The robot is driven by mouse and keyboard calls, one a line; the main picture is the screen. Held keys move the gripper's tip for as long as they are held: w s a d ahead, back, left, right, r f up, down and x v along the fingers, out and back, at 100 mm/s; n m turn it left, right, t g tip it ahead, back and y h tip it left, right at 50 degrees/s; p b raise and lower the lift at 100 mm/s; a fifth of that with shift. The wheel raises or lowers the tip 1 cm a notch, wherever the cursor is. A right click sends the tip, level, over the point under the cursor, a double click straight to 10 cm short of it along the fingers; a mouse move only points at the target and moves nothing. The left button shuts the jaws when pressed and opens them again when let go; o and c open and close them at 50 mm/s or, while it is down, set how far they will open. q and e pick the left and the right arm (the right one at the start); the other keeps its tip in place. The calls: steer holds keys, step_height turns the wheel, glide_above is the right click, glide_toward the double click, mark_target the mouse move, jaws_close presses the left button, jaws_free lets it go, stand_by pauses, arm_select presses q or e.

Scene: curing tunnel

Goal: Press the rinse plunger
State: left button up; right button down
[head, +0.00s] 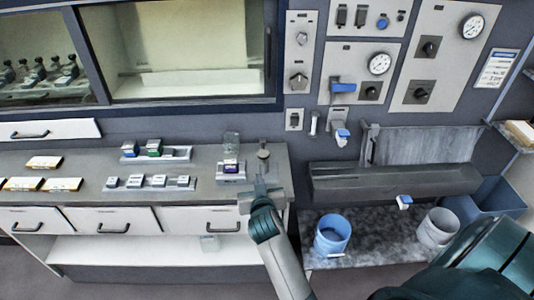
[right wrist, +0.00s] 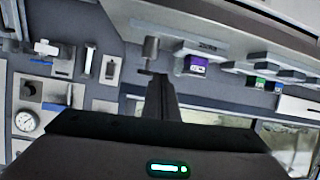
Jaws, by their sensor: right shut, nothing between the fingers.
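A small grey knob on a short stem (head: 263,153), which looks like the rinse plunger, stands at the right end of the counter. In the right wrist view it shows as a grey cylinder (right wrist: 150,48) just beyond my fingertips. My right gripper (head: 261,181) is shut and empty, on the near side of the knob. In the right wrist view the closed fingers (right wrist: 158,80) point toward it. I cannot tell whether they touch. My left gripper is not in view.
A holder with a purple block (head: 231,168) stands just left of the knob. Racks of small blocks (head: 150,182) and yellow-edged trays (head: 62,184) lie farther left on the counter. A dark trough (head: 390,184), a blue bucket (head: 332,234) and a grey bucket (head: 437,229) are at the right.

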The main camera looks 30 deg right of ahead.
step_height(320, 180, up, 8)
steer(key=d+m+h, duration=0.1)
steer(key=d, duration=0.1)
steer(key=shift+f+t+p, duration=0.2)
steer(key=shift+t+p, duration=0.1)
steer(key=shift+w, duration=0.1)
